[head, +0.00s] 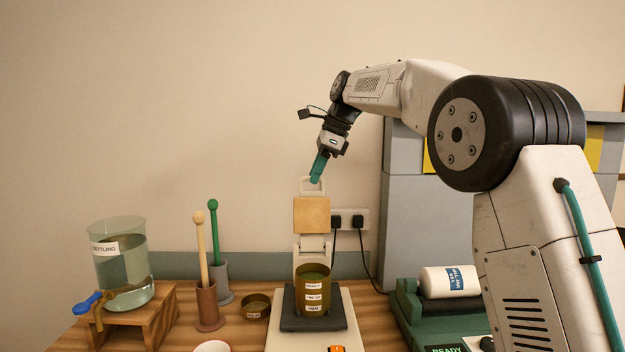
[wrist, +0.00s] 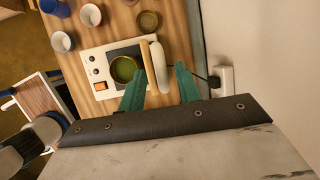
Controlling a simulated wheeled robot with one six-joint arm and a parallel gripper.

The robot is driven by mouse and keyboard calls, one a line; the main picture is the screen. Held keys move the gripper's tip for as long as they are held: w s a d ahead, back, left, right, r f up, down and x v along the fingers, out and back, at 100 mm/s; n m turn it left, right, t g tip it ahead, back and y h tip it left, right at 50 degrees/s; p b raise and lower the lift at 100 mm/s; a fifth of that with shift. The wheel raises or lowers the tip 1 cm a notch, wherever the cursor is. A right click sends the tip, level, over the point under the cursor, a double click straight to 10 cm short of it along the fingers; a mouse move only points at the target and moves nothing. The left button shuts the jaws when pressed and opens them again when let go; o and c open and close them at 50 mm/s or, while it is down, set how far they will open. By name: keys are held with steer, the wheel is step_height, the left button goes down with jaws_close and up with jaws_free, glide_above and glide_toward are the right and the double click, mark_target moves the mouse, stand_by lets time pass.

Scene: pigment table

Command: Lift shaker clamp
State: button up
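The shaker clamp (head: 311,215) is a tan board on a white hinged arm, standing raised and upright behind the shaker plate. Its pale loop handle (head: 306,186) is at the top. In the wrist view, the clamp (wrist: 147,66) shows nearly edge-on. My gripper (head: 317,178) is at the handle, its green fingers pointing down. In the wrist view, the fingers of my gripper (wrist: 159,72) are spread, with the handle between them and gaps visible beside it. A brown labelled pot (head: 313,290) with green contents stands on the dark plate of the shaker (head: 341,306).
Left are a settling beaker (head: 121,265) on a wooden stand (head: 153,319), two pestles in mortars (head: 207,305), and a small brown bowl (head: 256,306). Right is a green roller machine (head: 411,311) with a white jar (head: 449,281). A wall socket (head: 347,220) with cords is behind.

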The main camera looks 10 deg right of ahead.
steer(key=v, duration=0.5)
steer(key=shift+d, duration=0.1)
steer(key=s+d+f+n+h, duration=0.15)
steer(key=s+n, duration=0.35)
steer(key=s, duration=0.7)
steer(key=s+d+f+n+h, duration=0.1)
steer(key=s+f+n, duration=0.3)
steer(key=s, duration=0.9)
steer(key=s+d+f+n, duration=0.1)
steer(key=s+f+n, duration=0.4)
steer(key=s+f, duration=0.4)
steer(key=s+d+f+n+h, duration=0.1)
steer(key=s+f+n, duration=0.4)
steer(key=s, duration=0.9)
step_height(320, 180, down, 4)
steer(key=shift+d+r+n+g, duration=0.1)
steer(key=shift+d+n+g, duration=0.25)
steer(key=shift+d, duration=0.35)
